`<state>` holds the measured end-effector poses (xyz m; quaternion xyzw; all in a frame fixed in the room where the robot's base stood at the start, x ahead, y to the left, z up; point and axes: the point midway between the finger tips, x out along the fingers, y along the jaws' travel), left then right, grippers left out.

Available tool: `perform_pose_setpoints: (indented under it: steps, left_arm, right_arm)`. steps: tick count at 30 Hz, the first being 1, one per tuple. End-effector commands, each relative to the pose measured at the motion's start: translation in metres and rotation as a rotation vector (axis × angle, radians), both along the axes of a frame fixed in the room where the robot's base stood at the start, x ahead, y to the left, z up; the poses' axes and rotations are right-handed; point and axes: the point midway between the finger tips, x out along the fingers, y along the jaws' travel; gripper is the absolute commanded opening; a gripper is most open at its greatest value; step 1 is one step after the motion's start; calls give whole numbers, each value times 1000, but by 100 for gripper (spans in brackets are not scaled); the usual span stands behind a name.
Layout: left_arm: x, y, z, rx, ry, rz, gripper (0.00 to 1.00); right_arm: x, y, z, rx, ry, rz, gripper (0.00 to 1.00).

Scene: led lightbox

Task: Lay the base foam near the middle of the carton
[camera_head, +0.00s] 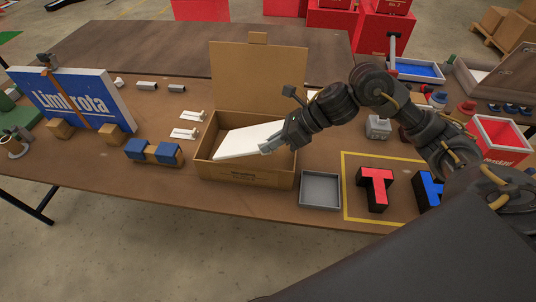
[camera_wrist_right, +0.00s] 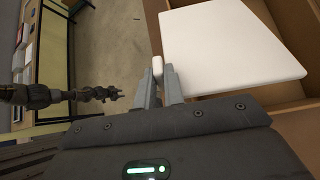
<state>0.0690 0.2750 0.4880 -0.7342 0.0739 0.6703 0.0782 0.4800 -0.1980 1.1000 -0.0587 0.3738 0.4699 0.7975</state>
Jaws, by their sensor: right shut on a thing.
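The base foam (camera_head: 240,141) is a flat white slab, held tilted in the open carton (camera_head: 246,178), its left end lower than its right. My right gripper (camera_head: 270,147) is shut on the slab's right edge, over the right part of the carton. The right wrist view shows the foam (camera_wrist_right: 228,48) reaching out from the fingertips (camera_wrist_right: 168,72), with brown carton walls (camera_wrist_right: 296,26) around it. The carton's lid stands up at the back. Whether the foam touches the carton floor is hidden. My left gripper does not show in the head view.
A grey tray (camera_head: 320,189) stands right of the carton. A red letter T (camera_head: 376,187) and a blue letter (camera_head: 430,188) lie in a yellow-outlined area. Blue-padded blocks (camera_head: 153,152) and white parts (camera_head: 186,133) lie to the left. A printed sign panel (camera_head: 82,103) stands far left.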

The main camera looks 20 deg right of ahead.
Motion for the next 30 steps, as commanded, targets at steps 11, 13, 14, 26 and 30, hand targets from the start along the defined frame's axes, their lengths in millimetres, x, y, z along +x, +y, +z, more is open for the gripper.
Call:
perform_pose_setpoints:
  steps: [11,13,14,26,30]
  left_arm:
    - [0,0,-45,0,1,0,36]
    - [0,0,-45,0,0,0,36]
    - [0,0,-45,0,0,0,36]
    - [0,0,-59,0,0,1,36]
    - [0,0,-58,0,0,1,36]
  right_arm:
    - [46,-18,-55,2,-1,1,0]
    - [48,-19,-56,2,-1,1,0]
    - [48,-20,-56,2,-1,1,0]
    - [53,-21,-90,2,3,1,0]
    - [53,-22,-93,2,-1,1,0]
